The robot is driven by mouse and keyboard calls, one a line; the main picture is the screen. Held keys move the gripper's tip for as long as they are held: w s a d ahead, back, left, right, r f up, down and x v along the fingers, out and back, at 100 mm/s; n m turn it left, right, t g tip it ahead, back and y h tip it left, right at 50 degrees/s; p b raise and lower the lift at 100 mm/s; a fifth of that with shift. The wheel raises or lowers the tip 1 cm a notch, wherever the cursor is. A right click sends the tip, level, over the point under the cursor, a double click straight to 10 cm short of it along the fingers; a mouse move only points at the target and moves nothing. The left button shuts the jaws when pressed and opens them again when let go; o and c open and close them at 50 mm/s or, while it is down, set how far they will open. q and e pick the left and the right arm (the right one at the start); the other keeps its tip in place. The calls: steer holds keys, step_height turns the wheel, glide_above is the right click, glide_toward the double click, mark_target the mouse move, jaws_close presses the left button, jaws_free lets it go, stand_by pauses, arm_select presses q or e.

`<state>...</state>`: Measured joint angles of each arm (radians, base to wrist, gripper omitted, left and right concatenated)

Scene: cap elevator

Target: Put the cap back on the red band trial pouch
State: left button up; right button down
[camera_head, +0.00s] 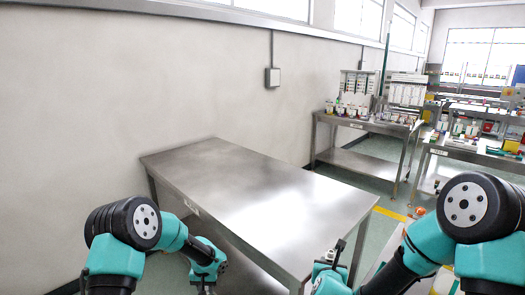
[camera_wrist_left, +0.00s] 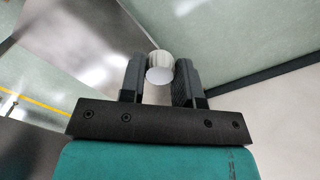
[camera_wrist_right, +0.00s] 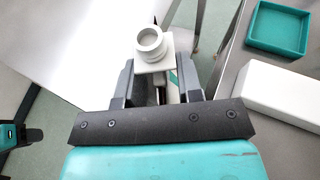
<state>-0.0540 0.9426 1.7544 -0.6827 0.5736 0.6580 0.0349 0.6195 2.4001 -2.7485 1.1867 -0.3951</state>
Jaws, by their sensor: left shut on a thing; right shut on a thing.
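My left gripper (camera_wrist_left: 160,78) is shut on a small white ribbed cap (camera_wrist_left: 160,62), held between the fingertips in the left wrist view. My right gripper (camera_wrist_right: 157,75) is shut on the white pouch (camera_wrist_right: 156,68) in the right wrist view. Its round white spout (camera_wrist_right: 150,42) is uncapped and stands out past the fingertips. Most of the pouch body is hidden by the gripper, and no red band shows. In the head view both arms reach low at the bottom, and neither cap nor pouch can be made out there.
A bare steel table (camera_head: 250,190) lies ahead. A second table with a rack of several pouches (camera_head: 355,100) stands at the back right. The right wrist view shows a teal tray (camera_wrist_right: 278,28) and a white box (camera_wrist_right: 285,100) on the right. A pale wall (camera_head: 120,100) is on the left.

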stand_by(0.5)
steer(key=s+a+f, duration=0.2)
steer(key=a+f, duration=0.1)
steer(key=f, duration=0.4)
steer(key=s+a+f, duration=0.2)
steer(key=a+f, duration=0.1)
steer(key=f, duration=0.5)
steer(key=s+a+f, duration=0.2)
steer(key=a+f, duration=0.1)
steer(key=f, duration=0.5)
steer(key=shift+s+a+f, duration=0.25)
steer(key=shift+a, duration=0.1)
steer(key=shift+r, duration=0.1)
stand_by(0.3)
